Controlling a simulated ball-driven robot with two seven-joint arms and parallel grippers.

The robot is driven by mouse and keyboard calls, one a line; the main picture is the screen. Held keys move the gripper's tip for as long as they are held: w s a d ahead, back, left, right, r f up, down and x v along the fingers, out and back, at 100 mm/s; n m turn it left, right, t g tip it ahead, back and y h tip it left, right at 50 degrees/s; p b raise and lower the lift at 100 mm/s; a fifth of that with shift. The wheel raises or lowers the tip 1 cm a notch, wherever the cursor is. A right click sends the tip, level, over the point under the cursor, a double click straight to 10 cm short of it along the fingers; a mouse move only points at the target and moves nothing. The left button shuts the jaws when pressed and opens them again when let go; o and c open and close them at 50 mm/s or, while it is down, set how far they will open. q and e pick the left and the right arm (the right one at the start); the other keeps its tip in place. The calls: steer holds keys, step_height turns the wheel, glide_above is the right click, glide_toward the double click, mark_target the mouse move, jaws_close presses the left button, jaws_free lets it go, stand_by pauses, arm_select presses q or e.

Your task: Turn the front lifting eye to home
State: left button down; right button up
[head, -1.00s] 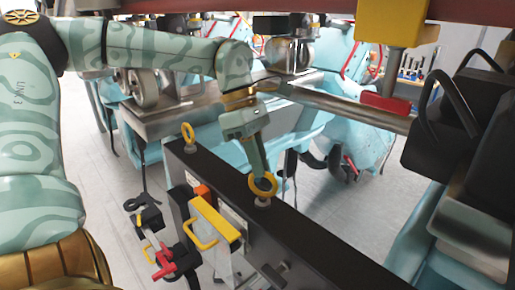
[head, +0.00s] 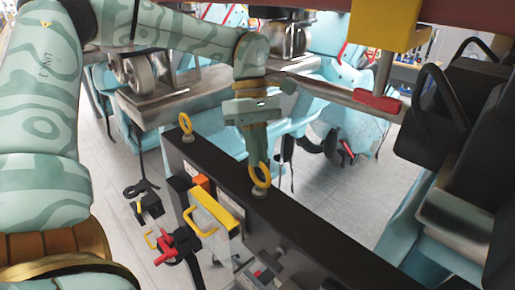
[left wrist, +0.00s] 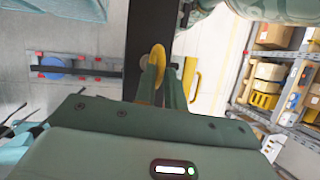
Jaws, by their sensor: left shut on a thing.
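Two yellow lifting eyes stand on top of a black beam (head: 320,232). The nearer, front lifting eye (head: 261,175) sits on a round metal base, and its ring is upright. My left gripper (head: 258,160) comes down from above and is shut on this ring. In the left wrist view the ring (left wrist: 158,58) shows between the two fingers (left wrist: 162,80). The farther lifting eye (head: 186,124) stands free near the beam's far end. My right gripper is not in view.
A yellow-handled part (head: 212,212) and a red-handled clamp (head: 172,246) hang at the beam's left side. Black seats (head: 465,120) stand on the right. A yellow block (head: 388,24) and a red-ended bar hang overhead. Grey floor is open right of the beam.

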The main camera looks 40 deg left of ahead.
arm_select(q)
steer(key=c, duration=1.5)
jaws_free()
steer(key=w+a+r+b, duration=0.1)
steer(key=w+a+r, duration=0.1)
steer(key=w+a, duration=0.5)
steer(key=shift+w+a+r, duration=0.15)
steer(key=shift+a+r, duration=0.2)
steer(key=shift+a, duration=1.75)
